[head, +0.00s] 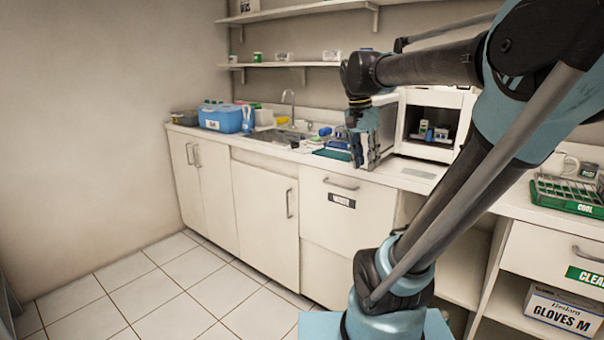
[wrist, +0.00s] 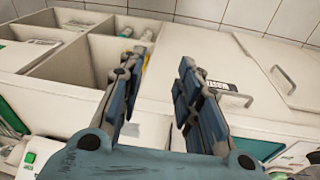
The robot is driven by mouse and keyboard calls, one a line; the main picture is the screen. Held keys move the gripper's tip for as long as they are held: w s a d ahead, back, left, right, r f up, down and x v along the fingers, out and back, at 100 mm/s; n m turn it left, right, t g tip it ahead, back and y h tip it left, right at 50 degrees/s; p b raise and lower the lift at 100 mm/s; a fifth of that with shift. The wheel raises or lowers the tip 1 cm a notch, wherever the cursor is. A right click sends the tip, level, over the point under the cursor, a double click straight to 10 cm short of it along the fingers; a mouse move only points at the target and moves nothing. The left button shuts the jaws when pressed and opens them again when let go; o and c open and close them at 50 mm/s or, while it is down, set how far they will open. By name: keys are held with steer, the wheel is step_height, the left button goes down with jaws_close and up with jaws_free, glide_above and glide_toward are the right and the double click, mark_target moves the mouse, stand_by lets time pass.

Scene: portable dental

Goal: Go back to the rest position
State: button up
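My gripper (head: 366,158) points down near the front edge of the counter (head: 412,172), in front of the open-fronted white box. In the wrist view my gripper (wrist: 158,72) shows two blue-grey fingers standing apart with nothing between them. The pale cabinet front lies beyond the fingertips. In the head view the arm covers part of the counter and the white box.
A blue box (head: 222,118) stands by the sink (head: 280,135). The open white box (head: 433,120) holds small items. A green rack (head: 568,195) sits at right. A gloves box (head: 563,310) is on the lower shelf. The tiled floor (head: 150,285) at left is clear.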

steer(key=s+f+n+t+y, duration=0.1)
steer(key=s+f+n, duration=0.3)
steer(key=f, duration=0.7)
steer(key=s+d+f+n+y, duration=0.1)
steer(key=s+f+n, duration=0.3)
steer(key=s+f, duration=0.5)
steer(key=shift+s+f+n+t, duration=0.15)
steer(key=shift+f+n+t, duration=0.25)
steer(key=shift+f, duration=0.5)
steer(key=shift+d, duration=0.2)
